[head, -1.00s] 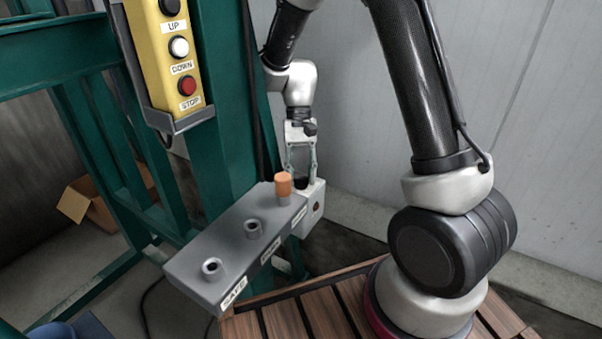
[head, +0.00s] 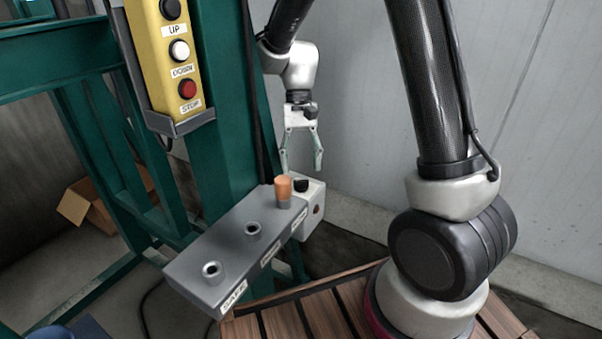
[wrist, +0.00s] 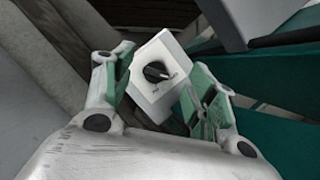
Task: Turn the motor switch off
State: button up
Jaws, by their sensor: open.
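The motor switch is a pale box (head: 313,200) with a black rotary knob (head: 301,185) on top, behind the far end of the grey holder. A small round dull reddish-brown lamp (head: 316,210) shows on its side. My gripper (head: 302,169) is open and empty above the knob, apart from it, pointing down. In the wrist view the black knob (wrist: 156,71) lies between the open green-padded fingers, on the white box face (wrist: 150,95). Its pointer mark is visible, but the small lettering is too small to read surely.
The grey holder (head: 205,255) with an orange peg (head: 283,188) and open sockets stands beside the switch. A yellow pendant (head: 165,60) hangs on the green frame (head: 222,120). A cardboard box (head: 78,205) lies at left. The air right of my gripper is clear.

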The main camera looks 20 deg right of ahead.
notch_tip(320, 180, up, 5)
jog(key=shift+r, duration=0.1)
dwell(0.5)
jog(key=s+d+r+n+t, duration=0.1)
jog(key=s+d+r+t, duration=0.3)
jog(key=s+d, duration=0.3)
jog(key=s+d+r+n+t+h, duration=0.1)
jog(key=s+d+r+t, duration=0.3)
jog(key=s+d+r, duration=0.3)
jog(key=s, duration=0.4)
jog(key=shift+d+r+n, duration=0.3)
jog(key=shift+d+n, duration=0.05)
jog(key=shift+n, duration=0.05)
